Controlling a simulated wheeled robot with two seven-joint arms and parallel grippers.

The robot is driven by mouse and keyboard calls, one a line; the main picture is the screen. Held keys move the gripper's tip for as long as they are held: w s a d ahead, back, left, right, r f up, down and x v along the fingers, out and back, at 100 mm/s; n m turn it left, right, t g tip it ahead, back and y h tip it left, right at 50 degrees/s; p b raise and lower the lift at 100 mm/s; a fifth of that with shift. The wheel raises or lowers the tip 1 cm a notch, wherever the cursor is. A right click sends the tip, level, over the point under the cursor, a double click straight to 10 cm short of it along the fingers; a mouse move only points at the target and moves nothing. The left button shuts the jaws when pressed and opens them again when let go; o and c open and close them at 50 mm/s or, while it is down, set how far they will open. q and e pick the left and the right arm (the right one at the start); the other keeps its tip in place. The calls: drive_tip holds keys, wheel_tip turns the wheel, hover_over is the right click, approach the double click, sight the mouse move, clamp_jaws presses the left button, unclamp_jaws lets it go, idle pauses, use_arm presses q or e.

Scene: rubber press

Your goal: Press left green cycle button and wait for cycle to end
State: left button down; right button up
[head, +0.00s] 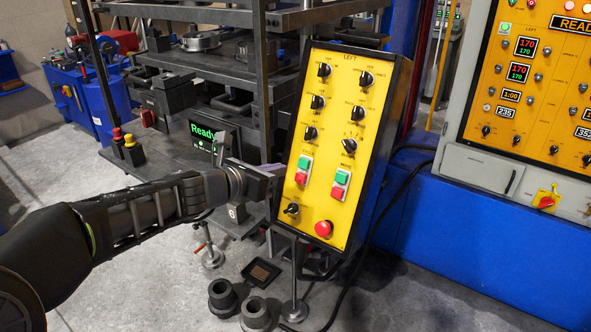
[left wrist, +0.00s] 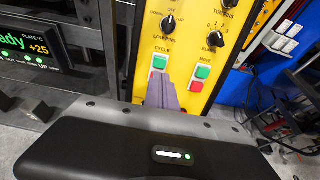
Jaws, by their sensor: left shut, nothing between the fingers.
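A yellow control panel (head: 335,215) labelled LEFT stands in the middle of the head view. Its left green cycle button (head: 304,162) sits above a red one; the green button also shows in the left wrist view (left wrist: 158,62), under the word CYCLE. My left gripper (head: 277,170) is shut and empty, its fingers pointing at the panel's left edge beside the cycle button pair. In the left wrist view the purple-grey fingers (left wrist: 168,92) rise just below the green button and cover the red one under it. I cannot tell whether they touch the panel. My right gripper is in neither view.
A second green and red button pair (head: 341,182) and a red mushroom button (head: 323,229) are on the same panel. A small screen (head: 203,136) behind my arm reads Ready. A larger yellow panel (head: 530,80) is at right. Black cylindrical parts (head: 256,315) stand on the floor.

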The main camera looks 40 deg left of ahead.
sight(303, 164)
use_arm(q)
drive_tip(key=b+x, duration=0.1)
drive_tip(key=x, duration=0.5)
drive_tip(key=shift+w+f, duration=0.2)
drive_tip(key=shift+w, duration=0.1)
drive_tip(key=shift+x, duration=0.75)
drive_tip(key=shift+r, duration=0.1)
